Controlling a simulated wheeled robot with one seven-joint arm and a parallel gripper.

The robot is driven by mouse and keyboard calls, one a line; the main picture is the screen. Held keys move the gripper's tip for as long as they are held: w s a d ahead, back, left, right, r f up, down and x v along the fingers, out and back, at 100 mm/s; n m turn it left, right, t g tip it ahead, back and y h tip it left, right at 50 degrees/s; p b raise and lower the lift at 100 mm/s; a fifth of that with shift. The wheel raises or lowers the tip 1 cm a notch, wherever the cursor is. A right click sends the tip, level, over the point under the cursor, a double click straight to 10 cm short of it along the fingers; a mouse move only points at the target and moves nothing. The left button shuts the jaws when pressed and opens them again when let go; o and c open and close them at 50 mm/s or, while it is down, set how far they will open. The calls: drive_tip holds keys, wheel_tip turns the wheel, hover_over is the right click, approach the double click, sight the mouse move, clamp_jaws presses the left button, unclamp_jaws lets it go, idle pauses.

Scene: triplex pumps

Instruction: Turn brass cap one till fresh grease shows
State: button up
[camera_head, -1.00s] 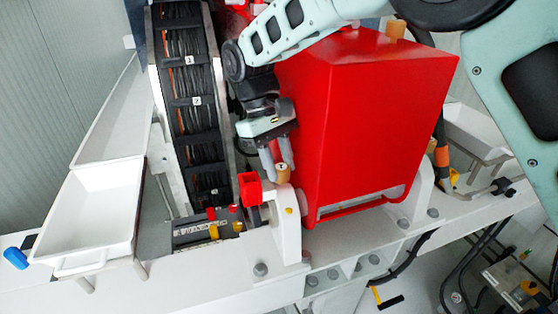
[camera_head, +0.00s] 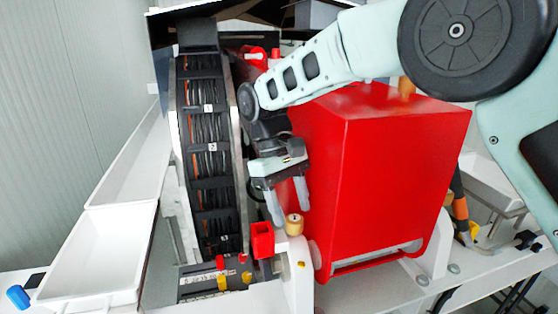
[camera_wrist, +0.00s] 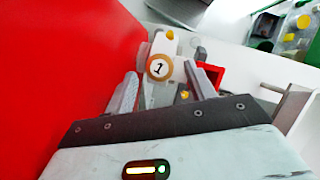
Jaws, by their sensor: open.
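The brass cap one (camera_head: 294,224) sits upright on a white bracket beside the red pump housing. In the wrist view its top (camera_wrist: 159,67) faces me and carries a black "1" on a white disc. My gripper (camera_head: 290,216) is above the cap, with its grey fingers pointing down. In the wrist view my gripper (camera_wrist: 163,80) is open, one finger on each side of the cap's line, with clear gaps to it. The fingers do not touch the cap. I see no grease at the cap.
The red housing (camera_head: 390,190) stands close on the right of my gripper. A red open box (camera_head: 262,240) is just left of the cap. A cable chain (camera_head: 210,150) runs upward farther left, and a white tray (camera_head: 100,260) lies beyond it.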

drive_tip(key=p+v, duration=0.3)
drive_tip(key=v, duration=1.2)
drive_tip(key=shift+r, duration=0.25)
drive_tip(key=shift+f, duration=0.1)
